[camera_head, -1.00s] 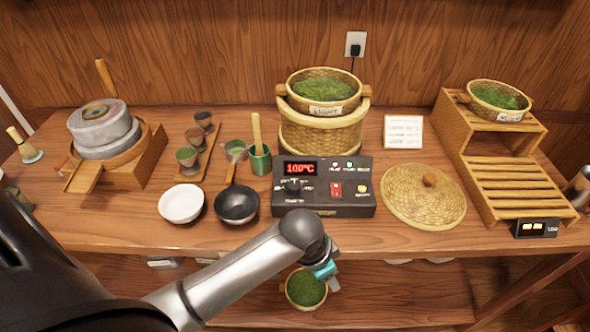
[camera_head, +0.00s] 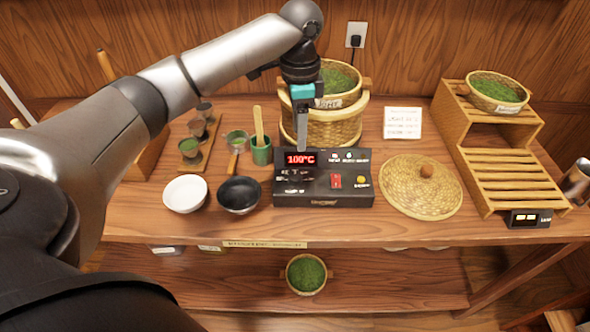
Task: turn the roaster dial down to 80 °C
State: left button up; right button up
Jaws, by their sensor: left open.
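The roaster control box (camera_head: 345,196) is dark and stands at the front middle of the table. Its red display (camera_head: 300,159) reads 100°C. The dial (camera_head: 294,178) is a small dark knob below the display; its pointer is too small to read. My left gripper (camera_head: 301,148) points down just above the display, behind and above the dial, and is apart from the dial. It is open and empty, seen nearly edge-on. The arm covers part of the steamer basket (camera_head: 342,130) behind the box. My right gripper is out of view.
A black pan (camera_head: 239,195) and a white bowl (camera_head: 185,194) stand left of the box. A green cup (camera_head: 261,152) with a wooden tool is close behind the pan. A woven lid (camera_head: 421,188) lies to the right, beside a wooden rack (camera_head: 510,180).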

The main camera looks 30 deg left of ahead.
aim_at(295, 176)
pick_arm(q)
jog(key=f, duration=0.4)
jog(key=f+b, duration=0.1)
jog(key=f, duration=0.4)
jog(key=a+f+b, duration=0.1)
jog(key=f, duration=0.3)
jog(key=shift+w+f, duration=0.1)
jog(key=shift+f, duration=0.3)
jog(key=shift+a, duration=0.1)
grip_shut()
